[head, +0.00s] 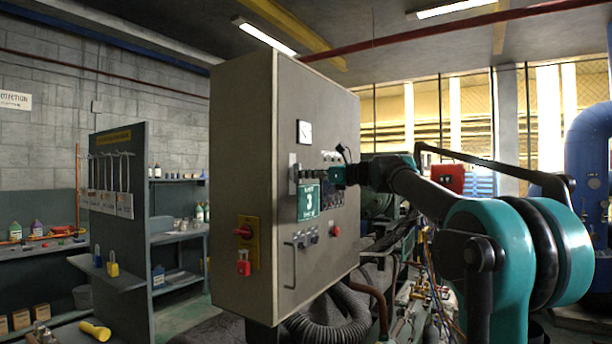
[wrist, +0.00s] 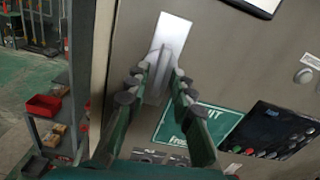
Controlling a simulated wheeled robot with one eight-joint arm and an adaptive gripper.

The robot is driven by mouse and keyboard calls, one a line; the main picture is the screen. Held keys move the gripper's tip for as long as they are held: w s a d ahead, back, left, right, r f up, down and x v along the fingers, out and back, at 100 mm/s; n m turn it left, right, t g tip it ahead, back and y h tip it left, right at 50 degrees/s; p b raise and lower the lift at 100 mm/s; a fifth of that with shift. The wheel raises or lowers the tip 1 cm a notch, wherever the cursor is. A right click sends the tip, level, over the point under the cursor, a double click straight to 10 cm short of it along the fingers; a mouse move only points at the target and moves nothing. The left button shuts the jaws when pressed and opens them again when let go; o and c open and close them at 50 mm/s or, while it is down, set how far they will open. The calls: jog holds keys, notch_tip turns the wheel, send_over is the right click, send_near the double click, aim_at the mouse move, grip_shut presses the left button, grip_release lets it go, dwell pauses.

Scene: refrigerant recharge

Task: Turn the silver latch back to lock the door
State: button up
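The silver latch (wrist: 173,34) is a bright metal plate and bar on the grey cabinet door (wrist: 221,60), near the door's left edge. It runs up and slightly right in the wrist view. It also shows as a small pale upright piece in the head view (head: 292,174). My gripper (wrist: 161,78) reaches the latch with one finger on each side of its lower part. The fingers stand apart with slim gaps beside the bar; firm contact is not clear. In the head view the door looks closed against the cabinet (head: 243,170).
A green sign (wrist: 205,122) and a black button panel (wrist: 275,132) lie right of the latch. Lower on the cabinet are a red rotary switch (head: 243,232), a red padlock (head: 243,266) and a door handle (head: 293,265). A ribbed hose (head: 335,318) hangs below.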

jog(key=v, duration=0.9)
dwell(0.6)
dwell(0.3)
jog(key=s+d+f+n+g+h, duration=0.15)
jog(key=s+f+n, duration=0.25)
jog(key=f, duration=0.8)
jog(key=s+f+n+g+h, duration=0.1)
jog(key=s+f+n+h, duration=0.25)
jog(key=f, duration=0.85)
jog(key=s+d+f+n+g+h, duration=0.15)
jog(key=s+f+n, duration=0.25)
jog(key=f, duration=0.8)
jog(key=s+d+f+n+h, duration=0.4)
jog(key=s+f, duration=0.6)
jog(key=f, duration=0.3)
jog(key=s+d+f+n+h, duration=0.5)
jog(key=s+f, duration=0.5)
jog(key=f, duration=0.4)
jog(key=d+n, duration=0.2)
jog(key=d, duration=0.1)
jog(key=shift+s+d+g, duration=0.15)
jog(key=shift+s+g, duration=0.05)
jog(key=shift+g, duration=0.2)
jog(key=shift+n, duration=0.25)
